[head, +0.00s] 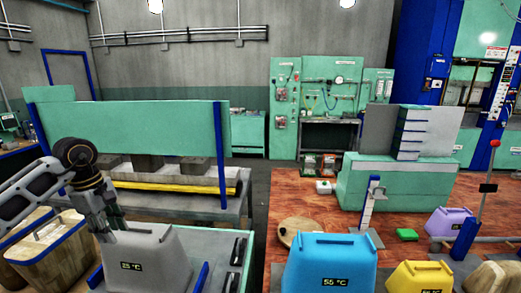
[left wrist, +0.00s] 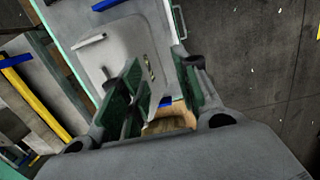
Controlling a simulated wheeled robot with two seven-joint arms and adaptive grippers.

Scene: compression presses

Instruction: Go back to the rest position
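My left gripper (head: 110,222) comes in from the left in the head view, pointing down at the left edge of a grey box (head: 150,262) with a "25 °C" display. In the left wrist view the gripper (left wrist: 162,95) has its two green-padded fingers apart, with nothing held between them. The grey box also shows in the left wrist view (left wrist: 125,48), beyond the fingers. Whether the fingertips touch the box I cannot tell. My right gripper is not in view.
Tan containers (head: 45,245) stand at the lower left. A blue "55 °C" box (head: 330,262), a yellow box (head: 420,277) and a purple box (head: 448,222) stand at the right. A press table with a green panel (head: 130,127) lies behind my gripper.

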